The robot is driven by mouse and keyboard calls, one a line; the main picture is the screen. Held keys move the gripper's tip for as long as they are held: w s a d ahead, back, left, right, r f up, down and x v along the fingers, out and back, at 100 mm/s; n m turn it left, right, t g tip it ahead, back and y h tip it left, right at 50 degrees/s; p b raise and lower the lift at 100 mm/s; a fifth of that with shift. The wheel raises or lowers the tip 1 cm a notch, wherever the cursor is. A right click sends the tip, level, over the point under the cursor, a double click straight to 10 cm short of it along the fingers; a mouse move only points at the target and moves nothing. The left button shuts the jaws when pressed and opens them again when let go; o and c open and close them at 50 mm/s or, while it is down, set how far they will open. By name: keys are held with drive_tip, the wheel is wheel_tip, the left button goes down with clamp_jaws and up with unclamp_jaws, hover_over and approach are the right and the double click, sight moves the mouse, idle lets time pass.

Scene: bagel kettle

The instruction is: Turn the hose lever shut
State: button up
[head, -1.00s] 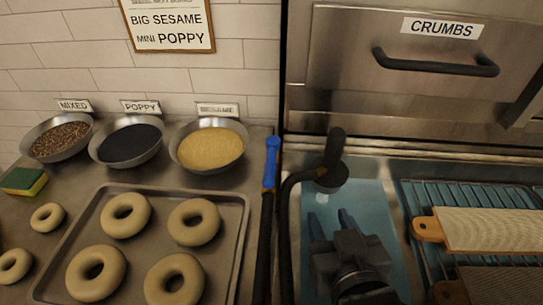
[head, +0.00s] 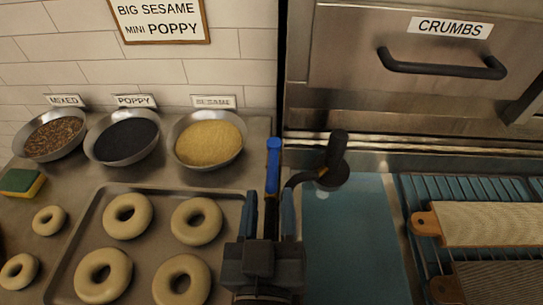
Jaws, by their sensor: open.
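A blue-ended black lever (head: 273,165) stands at the right edge of the counter, beside the metal tray. Its blue end points toward the wall, and its lower part is hidden behind my gripper. My gripper (head: 269,198) is open, with one finger on each side of the black shaft in the picture, below the blue end. I cannot tell whether the fingers touch it or are level with it. A black curved hose or pipe (head: 299,180) runs just right of the fingers to a black upright handle (head: 337,150).
The tray (head: 77,230) of bagels lies close on the left, with seed bowls (head: 209,140) behind it. A blue basin (head: 350,240) is open on the right. A rack (head: 412,195) with boards and a crumbs drawer (head: 400,95) lie beyond.

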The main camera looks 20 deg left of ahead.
sight(273, 157)
drive_tip(key=p+x, duration=0.2)
drive_tip(key=x, duration=0.3)
drive_tip(key=shift+w+r, duration=0.1)
drive_tip(key=shift+w, duration=0.05)
drive_tip(key=shift+x, duration=0.8)
drive_tip(key=shift+c, duration=0.2)
clamp_jaws()
